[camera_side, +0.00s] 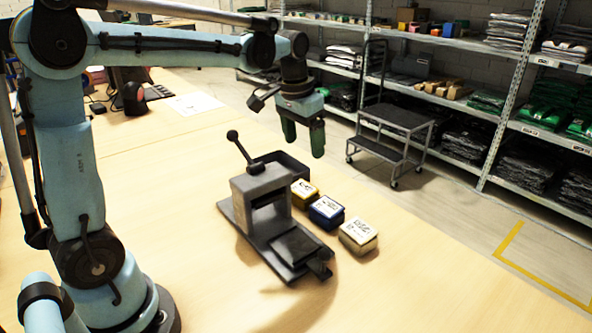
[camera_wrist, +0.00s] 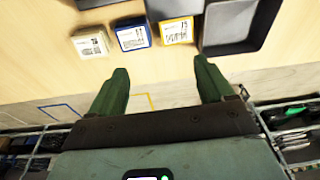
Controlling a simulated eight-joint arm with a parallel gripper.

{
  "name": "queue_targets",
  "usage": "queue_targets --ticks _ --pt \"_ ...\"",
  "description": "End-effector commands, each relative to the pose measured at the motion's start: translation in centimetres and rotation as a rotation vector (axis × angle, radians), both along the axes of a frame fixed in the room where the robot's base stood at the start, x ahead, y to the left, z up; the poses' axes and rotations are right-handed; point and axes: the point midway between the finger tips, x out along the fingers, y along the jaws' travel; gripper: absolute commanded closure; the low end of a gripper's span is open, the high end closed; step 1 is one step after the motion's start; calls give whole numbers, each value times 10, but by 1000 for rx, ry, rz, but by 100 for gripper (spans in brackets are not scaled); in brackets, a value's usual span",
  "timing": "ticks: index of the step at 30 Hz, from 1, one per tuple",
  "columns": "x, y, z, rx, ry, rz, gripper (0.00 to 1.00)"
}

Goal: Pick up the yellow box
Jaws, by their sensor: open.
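The yellow box (camera_side: 304,192) has a white label on top and stands on the table beside the grey press-like device. In the wrist view the yellow box (camera_wrist: 176,31) lies at the end of a row, close to a dark tray. My gripper (camera_side: 304,152) hangs above the table, higher than the boxes, with its green fingers pointing down. In the wrist view my gripper (camera_wrist: 158,75) has its two green fingers wide apart with nothing between them. The yellow box shows beyond the fingertips, apart from them.
A blue box (camera_side: 326,212) and a beige box (camera_side: 358,236) stand in a row with the yellow one. The grey device (camera_side: 262,198) with a lever stands left of them, and a dark tray (camera_side: 291,170) behind. Bare table (camera_side: 400,290) lies at the front right.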

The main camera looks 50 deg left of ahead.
Motion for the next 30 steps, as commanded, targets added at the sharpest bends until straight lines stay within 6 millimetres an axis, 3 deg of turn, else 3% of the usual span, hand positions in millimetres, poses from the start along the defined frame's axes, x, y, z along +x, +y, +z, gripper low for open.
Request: queue_targets --ticks 3,9,16,24,30 --pt "22 17 -9 -9 67 10 19" --pt "41 36 -25 -26 150 16 19" --pt "46 42 -38 -33 180 17 19" --pt "46 42 -79 -32 179 17 19" --pt "46 42 -99 -32 178 17 19"
